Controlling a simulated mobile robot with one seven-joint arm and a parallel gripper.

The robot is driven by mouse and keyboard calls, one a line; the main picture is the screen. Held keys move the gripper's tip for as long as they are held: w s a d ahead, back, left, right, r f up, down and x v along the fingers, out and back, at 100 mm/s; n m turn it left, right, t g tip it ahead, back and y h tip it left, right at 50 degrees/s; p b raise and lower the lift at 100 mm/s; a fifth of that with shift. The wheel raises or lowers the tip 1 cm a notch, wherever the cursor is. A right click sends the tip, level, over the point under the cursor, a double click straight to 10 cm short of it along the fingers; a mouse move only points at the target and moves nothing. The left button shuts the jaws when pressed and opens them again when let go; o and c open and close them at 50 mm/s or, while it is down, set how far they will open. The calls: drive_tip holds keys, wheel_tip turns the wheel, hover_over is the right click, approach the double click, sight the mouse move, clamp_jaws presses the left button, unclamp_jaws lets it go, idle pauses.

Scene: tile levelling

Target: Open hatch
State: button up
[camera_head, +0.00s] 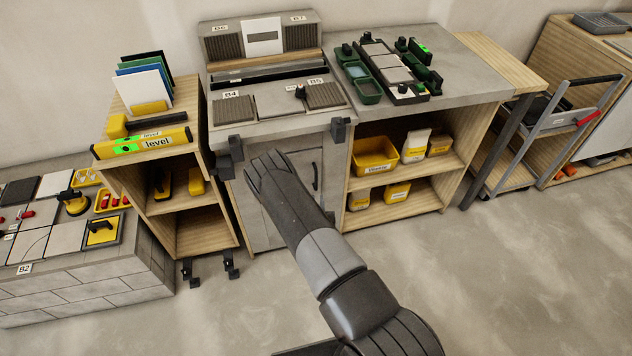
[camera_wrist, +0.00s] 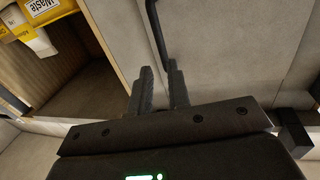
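The hatch (camera_head: 306,165) is a grey door in the front of the grey cabinet, below its worktop, and it looks shut. Its dark bar handle (camera_head: 315,178) stands near the door's right side. In the wrist view the handle (camera_wrist: 157,32) comes down from the top edge, in front of the grey door panel (camera_wrist: 225,45). My gripper (camera_wrist: 158,88) has its two dark fingers apart with a gap between them. The handle's lower end lies close to the fingertips; I cannot tell whether they touch. In the head view my arm hides the gripper and part of the door.
Right of the hatch is an open shelf with a yellow waste bin (camera_head: 374,158), also in the wrist view (camera_wrist: 45,12). Left are a wooden shelf unit (camera_head: 190,232) and a tiled block (camera_head: 85,285). A cart (camera_head: 540,140) stands right. The floor in front is clear.

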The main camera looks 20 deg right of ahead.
sight(316, 182)
drive_tip(key=x, duration=1)
drive_tip(key=shift+w+f, duration=0.25)
drive_tip(key=shift+f, duration=0.1)
clamp_jaws()
